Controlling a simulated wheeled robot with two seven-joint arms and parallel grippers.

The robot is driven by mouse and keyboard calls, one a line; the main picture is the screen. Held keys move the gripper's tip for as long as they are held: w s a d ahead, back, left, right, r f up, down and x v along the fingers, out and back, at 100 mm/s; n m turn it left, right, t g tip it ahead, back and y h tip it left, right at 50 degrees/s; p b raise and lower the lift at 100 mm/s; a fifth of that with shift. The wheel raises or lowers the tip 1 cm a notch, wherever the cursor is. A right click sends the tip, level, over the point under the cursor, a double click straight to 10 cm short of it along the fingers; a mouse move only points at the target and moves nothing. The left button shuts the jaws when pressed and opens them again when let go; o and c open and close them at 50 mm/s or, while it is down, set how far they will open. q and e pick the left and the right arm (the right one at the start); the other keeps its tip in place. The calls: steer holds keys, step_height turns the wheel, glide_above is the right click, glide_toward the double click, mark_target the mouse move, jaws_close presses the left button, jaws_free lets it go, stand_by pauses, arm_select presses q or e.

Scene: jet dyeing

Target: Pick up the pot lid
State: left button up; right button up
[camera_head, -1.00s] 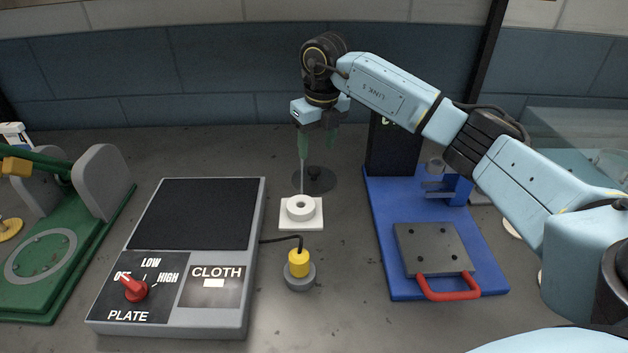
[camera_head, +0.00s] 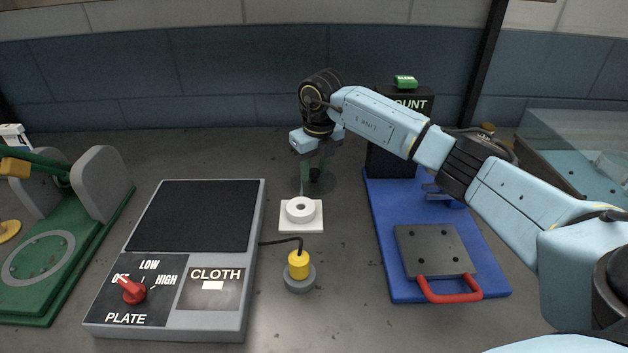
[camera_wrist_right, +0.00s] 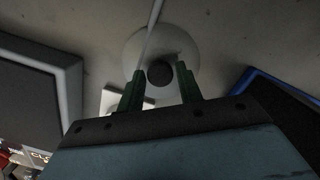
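The pot lid (camera_head: 327,186) is a dark, see-through-looking disc with a black knob, behind the white square in the head view. In the right wrist view the lid (camera_wrist_right: 180,42) is a pale disc with its dark round knob between my fingers. My right gripper (camera_head: 314,172) points down over the lid. In the right wrist view its green fingers (camera_wrist_right: 159,72) are apart, one on each side of the knob, with gaps visible. A thin pale rod (camera_wrist_right: 152,32) crosses the lid there. My left gripper is not in view.
A white square with a ring (camera_head: 288,222) lies just in front of the lid. A plate-and-cloth control box (camera_head: 255,215) stands left, a yellow-topped weight (camera_head: 299,265) in front. A blue stand (camera_head: 400,288) is right, a green device (camera_head: 98,245) far left.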

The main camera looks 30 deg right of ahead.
steer(key=c, duration=0.6)
steer(key=shift+r, duration=0.1)
